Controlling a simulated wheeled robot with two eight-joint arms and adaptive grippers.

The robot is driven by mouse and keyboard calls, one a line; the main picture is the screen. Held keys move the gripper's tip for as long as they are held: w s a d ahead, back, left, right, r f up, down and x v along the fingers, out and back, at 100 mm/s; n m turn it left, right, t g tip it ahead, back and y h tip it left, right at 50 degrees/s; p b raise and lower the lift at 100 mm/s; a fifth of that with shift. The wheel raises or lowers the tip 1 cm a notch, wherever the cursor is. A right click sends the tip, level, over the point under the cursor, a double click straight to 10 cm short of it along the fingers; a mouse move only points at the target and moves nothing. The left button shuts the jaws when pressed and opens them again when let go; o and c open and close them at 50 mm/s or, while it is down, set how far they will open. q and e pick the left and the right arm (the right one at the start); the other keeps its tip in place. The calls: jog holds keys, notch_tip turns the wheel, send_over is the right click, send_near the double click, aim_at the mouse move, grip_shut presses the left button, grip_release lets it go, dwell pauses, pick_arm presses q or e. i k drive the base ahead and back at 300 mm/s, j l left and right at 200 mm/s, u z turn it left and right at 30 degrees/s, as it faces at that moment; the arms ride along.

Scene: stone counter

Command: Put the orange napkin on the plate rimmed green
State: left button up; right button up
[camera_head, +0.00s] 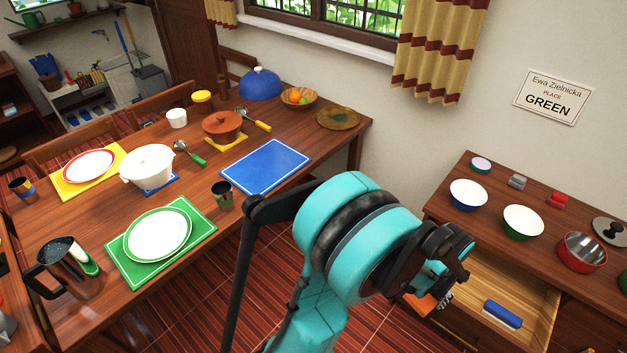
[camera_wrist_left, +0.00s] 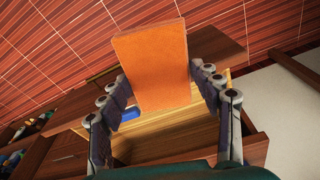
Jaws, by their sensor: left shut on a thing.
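The orange napkin (camera_wrist_left: 152,66) is a flat folded block, held between the fingers of my left gripper (camera_wrist_left: 158,80) in the wrist view. In the head view the napkin (camera_head: 421,304) shows only partly, below my left gripper (camera_head: 436,298), over the open drawer's left side. The plate rimmed green (camera_head: 158,235) is white and empty, lying on a green mat (camera_head: 127,262) on the dining table, well to the left of the gripper. My right gripper is not in view.
The open drawer (camera_head: 505,300) holds a blue block-like item (camera_head: 502,314). Bowls and a red pot (camera_head: 582,252) stand on the counter above. Near the green mat are a dark cup (camera_head: 222,195), a pitcher (camera_head: 70,268) and a bare blue mat (camera_head: 265,166).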

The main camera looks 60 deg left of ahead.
aim_at(159, 235)
jog(key=k+j+u, duration=0.15)
jog(key=u, duration=0.2)
jog(key=k+j+u, duration=0.15)
jog(key=j+u, duration=0.6)
jog(key=i+j+u, duration=0.15)
jog(key=u, duration=0.2)
jog(key=i+j+u, duration=0.35)
jog(key=k+l, duration=0.05)
jog(key=k, duration=0.05)
